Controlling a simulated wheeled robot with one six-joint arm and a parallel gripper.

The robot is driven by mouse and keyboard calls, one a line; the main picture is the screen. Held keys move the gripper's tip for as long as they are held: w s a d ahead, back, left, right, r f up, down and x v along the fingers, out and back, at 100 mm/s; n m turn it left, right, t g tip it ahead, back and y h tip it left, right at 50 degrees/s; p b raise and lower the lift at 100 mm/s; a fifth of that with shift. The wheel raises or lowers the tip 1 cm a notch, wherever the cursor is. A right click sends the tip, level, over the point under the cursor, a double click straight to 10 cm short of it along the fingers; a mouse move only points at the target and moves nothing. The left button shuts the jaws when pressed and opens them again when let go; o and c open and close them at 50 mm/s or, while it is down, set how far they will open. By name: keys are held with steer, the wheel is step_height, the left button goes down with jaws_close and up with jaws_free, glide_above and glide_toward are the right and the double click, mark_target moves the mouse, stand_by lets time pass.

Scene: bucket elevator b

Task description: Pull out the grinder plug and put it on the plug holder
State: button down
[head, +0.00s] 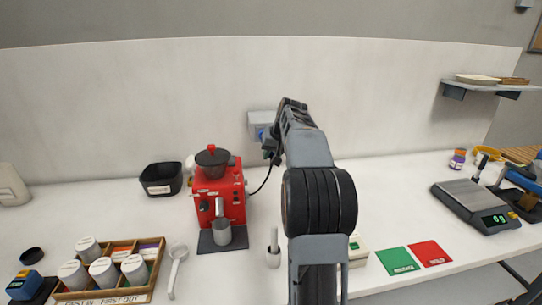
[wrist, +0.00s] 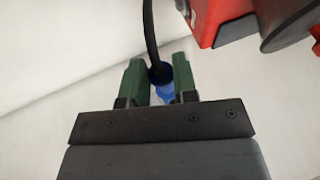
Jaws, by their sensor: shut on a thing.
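The red grinder (head: 205,181) stands on the counter left of my arm in the head view. A black cable runs from its side up to my gripper (head: 270,153), which is at the grey wall box (head: 260,118). Part of the plug is hidden behind the gripper body. I cannot tell whether it is in the socket. I cannot clearly identify the plug holder.
A small white upright holder (head: 273,260) stands on the counter beside my arm. A black bin (head: 161,179), a wooden rack (head: 150,265) of white-lidded jars and a scoop (head: 176,262) are to the left. Green (head: 397,261) and red mats (head: 430,253) and a scale (head: 473,203) are to the right.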

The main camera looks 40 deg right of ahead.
stand_by(0.4)
step_height(320, 180, down, 8)
steer(key=s+d+n+g+h+b, duration=0.1)
steer(key=s+n+g+h+b, duration=0.15)
steer(key=h, duration=0.45)
steer(key=s+d+r+n+g+h, duration=0.1)
steer(key=d+r+g+h, duration=0.2)
steer(key=d+r+h, duration=0.4)
steer(key=shift+s+d+r+n+g+h+b, duration=0.15)
steer(key=shift+s+d+n+g+h+b, duration=0.2)
steer(key=shift+h, duration=0.55)
